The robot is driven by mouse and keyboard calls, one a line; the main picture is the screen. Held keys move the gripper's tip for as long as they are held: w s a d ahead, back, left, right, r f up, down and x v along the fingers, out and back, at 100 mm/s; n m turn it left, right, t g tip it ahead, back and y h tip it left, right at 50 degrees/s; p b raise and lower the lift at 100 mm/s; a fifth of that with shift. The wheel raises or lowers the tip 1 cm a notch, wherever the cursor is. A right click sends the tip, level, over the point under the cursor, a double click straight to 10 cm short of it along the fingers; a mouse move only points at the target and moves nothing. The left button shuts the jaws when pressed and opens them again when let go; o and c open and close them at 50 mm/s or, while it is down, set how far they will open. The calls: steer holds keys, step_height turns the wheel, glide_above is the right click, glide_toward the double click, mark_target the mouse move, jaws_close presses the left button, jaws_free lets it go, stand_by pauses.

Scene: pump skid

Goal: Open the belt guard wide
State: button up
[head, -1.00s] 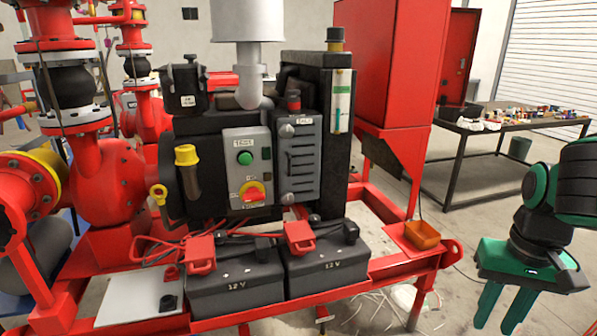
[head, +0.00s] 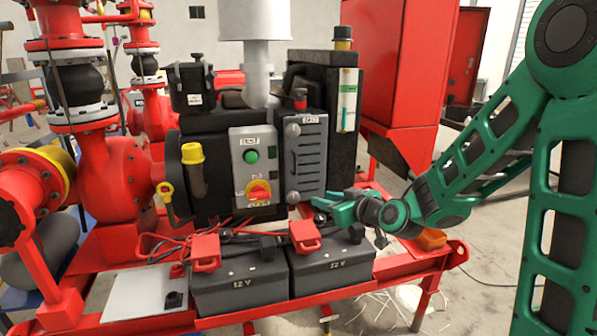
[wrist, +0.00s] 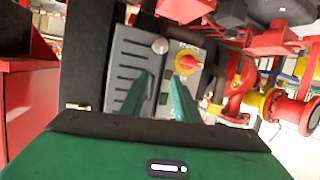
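The belt guard (head: 309,158) is a grey slotted panel on the right part of the black engine, with round knobs on its left edge. It appears closed against the engine. A slim dark handle (head: 294,162) stands between the knobs. My gripper (head: 321,203) is near the guard's lower right corner in the head view. In the wrist view my gripper (wrist: 162,85) has its two green fingers apart with nothing held, pointing at the guard (wrist: 127,72). One round knob (wrist: 160,46) shows beyond the fingertips. I cannot tell whether the fingers touch anything.
A control box (head: 254,166) with a green button and a red-and-yellow switch (head: 258,192) sits beside the guard. Two 12 V batteries (head: 240,285) with red terminal covers lie below. A tall red cabinet (head: 400,75) stands at the right, and an orange tray (head: 432,239) is on the skid.

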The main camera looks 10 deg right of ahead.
steer(key=w+a+r+m+t, duration=0.1)
steer(key=w+a+r+t, duration=0.1)
steer(key=w+r+t, duration=0.1)
steer(key=t, duration=0.1)
glide_toward(299, 168)
steer(key=shift+m, duration=0.3)
steer(key=w+a+r, duration=0.1)
steer(key=w+a, duration=0.1)
steer(key=w+a+r, duration=0.1)
steer(key=a, duration=0.1)
steer(key=shift+w+r, duration=0.3)
steer(key=shift+r, duration=0.05)
jaws_close()
